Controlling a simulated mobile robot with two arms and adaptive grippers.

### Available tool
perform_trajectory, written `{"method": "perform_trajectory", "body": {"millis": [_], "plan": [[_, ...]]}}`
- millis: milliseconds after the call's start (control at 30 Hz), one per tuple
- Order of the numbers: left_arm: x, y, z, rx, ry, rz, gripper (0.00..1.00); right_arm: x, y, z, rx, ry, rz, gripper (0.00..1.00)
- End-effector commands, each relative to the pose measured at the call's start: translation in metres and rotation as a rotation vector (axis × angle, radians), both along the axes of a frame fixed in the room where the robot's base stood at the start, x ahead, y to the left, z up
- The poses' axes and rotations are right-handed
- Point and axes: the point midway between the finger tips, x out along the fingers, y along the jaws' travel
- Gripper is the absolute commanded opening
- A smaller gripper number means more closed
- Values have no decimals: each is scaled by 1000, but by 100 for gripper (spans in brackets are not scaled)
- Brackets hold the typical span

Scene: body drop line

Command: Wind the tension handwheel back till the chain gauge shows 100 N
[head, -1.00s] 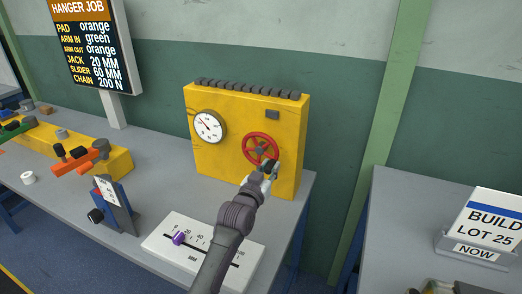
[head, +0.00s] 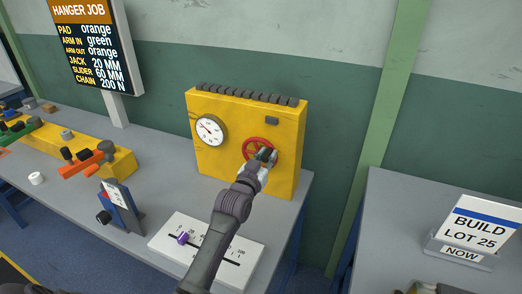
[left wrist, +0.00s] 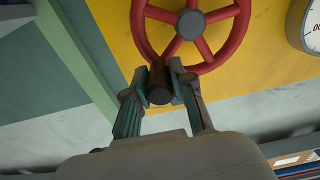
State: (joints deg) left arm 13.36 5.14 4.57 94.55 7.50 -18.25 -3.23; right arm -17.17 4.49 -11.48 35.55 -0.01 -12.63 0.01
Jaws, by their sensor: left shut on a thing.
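The red tension handwheel (head: 246,146) is on the front of the yellow cabinet (head: 222,165). The round white chain gauge (head: 211,130) is to its left, its needle pointing to the upper left; its figures are too small to read surely. My left gripper (head: 266,156) is at the wheel's lower right in the head view and covers part of it. In the left wrist view the fingers are shut on the wheel's dark handle knob (left wrist: 159,84), with the red rim (left wrist: 138,22) behind and the gauge (left wrist: 314,27) partly cut off. My right gripper is not in view.
The cabinet stands on a grey bench (head: 150,200). A white slider panel (head: 225,259) with a purple knob lies in front, under my left arm. A blue jack stand (head: 120,205) is at its left. A job board (head: 95,45) reads chain 200 N.

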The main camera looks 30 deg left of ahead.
Motion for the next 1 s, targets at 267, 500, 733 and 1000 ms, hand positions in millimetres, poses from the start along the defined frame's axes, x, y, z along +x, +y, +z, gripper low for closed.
{"method": "perform_trajectory", "body": {"millis": [267,500,733,1000], "plan": [[0,3,2,0,1,2,0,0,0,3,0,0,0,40],[-1,12,8,3,4,3,0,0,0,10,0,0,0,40],[-2,31,16,3,6,3,0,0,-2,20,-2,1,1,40],[-3,32,14,-1,9,2,0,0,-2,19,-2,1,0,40]]}}
